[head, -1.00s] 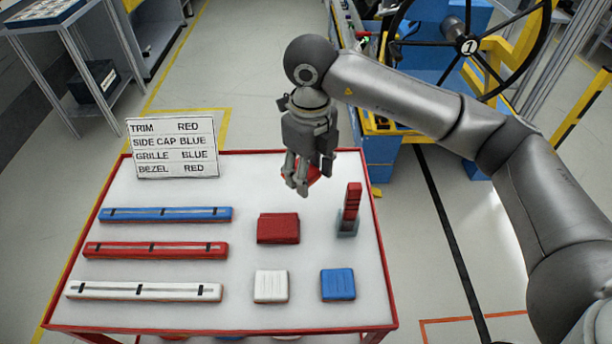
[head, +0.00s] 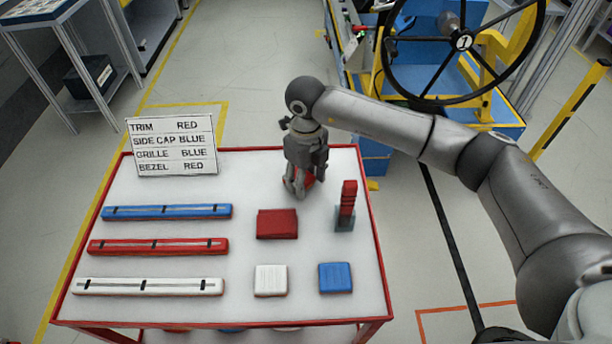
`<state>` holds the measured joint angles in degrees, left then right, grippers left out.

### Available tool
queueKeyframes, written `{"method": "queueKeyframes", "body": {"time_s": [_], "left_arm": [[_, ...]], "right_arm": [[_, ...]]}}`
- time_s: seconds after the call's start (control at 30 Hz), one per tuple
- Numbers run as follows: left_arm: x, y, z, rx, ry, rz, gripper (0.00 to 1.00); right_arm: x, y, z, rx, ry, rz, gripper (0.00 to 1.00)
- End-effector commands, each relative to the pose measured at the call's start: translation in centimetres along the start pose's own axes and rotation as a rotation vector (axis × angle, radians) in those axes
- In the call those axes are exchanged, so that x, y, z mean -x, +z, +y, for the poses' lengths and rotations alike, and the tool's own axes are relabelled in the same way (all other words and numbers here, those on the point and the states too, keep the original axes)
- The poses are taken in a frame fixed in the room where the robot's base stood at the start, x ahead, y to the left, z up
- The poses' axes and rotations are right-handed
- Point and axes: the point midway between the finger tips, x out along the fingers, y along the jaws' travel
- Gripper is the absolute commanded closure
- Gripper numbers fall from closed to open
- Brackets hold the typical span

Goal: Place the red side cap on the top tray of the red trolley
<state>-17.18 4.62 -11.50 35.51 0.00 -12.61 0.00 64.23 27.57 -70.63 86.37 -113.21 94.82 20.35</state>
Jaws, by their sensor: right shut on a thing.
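My right gripper (head: 297,188) is low over the back part of the red trolley's top tray (head: 240,180). It is shut on a red piece, the red side cap (head: 310,181), which shows only partly behind the fingers. I cannot tell whether the cap touches the tray surface. My left gripper is not in view.
On the tray lie blue (head: 167,212), red (head: 158,246) and white (head: 148,287) strips, a red block (head: 277,223), a white block (head: 271,280), a blue block (head: 335,278) and an upright red piece in a grey holder (head: 345,222). A sign (head: 172,146) stands at the back left.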

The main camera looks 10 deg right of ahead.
Motion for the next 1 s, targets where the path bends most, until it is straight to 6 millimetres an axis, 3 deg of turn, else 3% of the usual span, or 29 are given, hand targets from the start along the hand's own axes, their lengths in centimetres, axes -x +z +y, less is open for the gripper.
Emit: {"method": "queueKeyframes", "body": {"time_s": [0.1,0.13,0.3,0.73,1.0], "left_arm": [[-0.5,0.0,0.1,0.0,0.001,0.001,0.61],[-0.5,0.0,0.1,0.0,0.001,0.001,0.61],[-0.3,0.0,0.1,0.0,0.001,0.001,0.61],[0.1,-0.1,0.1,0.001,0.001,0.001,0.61],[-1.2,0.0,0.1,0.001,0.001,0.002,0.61]], "right_arm": [[-0.5,0.0,0.0,0.0,0.0,0.0,0.74],[-0.4,0.0,0.0,0.0,0.0,0.0,0.49],[-0.3,0.0,0.0,0.0,0.0,0.0,0.29],[0.4,0.0,0.0,0.0,0.0,-0.001,0.29],[5.6,0.1,0.0,0.001,-0.002,-0.005,0.29]]}}
